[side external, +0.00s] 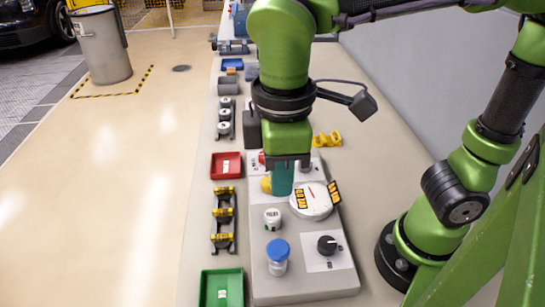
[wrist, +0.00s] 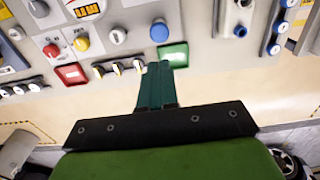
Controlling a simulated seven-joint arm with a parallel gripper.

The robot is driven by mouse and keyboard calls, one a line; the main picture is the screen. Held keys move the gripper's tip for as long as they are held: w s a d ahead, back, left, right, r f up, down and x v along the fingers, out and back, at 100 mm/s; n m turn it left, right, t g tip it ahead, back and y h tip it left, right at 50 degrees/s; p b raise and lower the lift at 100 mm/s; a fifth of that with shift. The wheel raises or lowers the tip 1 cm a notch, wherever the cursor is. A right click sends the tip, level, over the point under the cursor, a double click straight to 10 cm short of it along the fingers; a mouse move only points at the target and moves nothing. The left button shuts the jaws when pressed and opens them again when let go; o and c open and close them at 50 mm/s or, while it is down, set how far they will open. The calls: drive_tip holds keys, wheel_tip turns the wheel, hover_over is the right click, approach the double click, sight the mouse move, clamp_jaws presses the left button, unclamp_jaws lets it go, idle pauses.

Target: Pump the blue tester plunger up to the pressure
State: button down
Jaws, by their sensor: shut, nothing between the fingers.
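The blue tester plunger (side external: 278,250) is a round blue cap on a clear cylinder at the front of the grey panel. Its blue top also shows in the wrist view (wrist: 159,32), above and apart from the fingertips. A round white dial (side external: 312,201) with a red needle stands behind it; its reading is too small to tell. My gripper (side external: 283,192) has teal fingers that are shut and empty, pointing down over the panel behind the plunger and beside the dial. The fingers also show in the wrist view (wrist: 160,68), against the green tray.
A white-capped part (side external: 272,219), a black knob (side external: 327,244) and a yellow knob (side external: 266,184) stand on the panel (side external: 300,286). A red tray (side external: 226,165), yellow-topped clamps (side external: 223,214) and a green tray (side external: 221,290) line its left side.

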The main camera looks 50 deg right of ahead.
sight(280, 247)
wheel_tip(280, 247, down, 14)
drive_tip(key=shift+f, duration=0.1)
idle(0.5)
drive_tip(key=shift+f, duration=1.4)
drive_tip(key=shift+d, duration=0.1)
wheel_tip(280, 247, up, 15)
drive_tip(key=shift+f, duration=0.2)
idle(0.6)
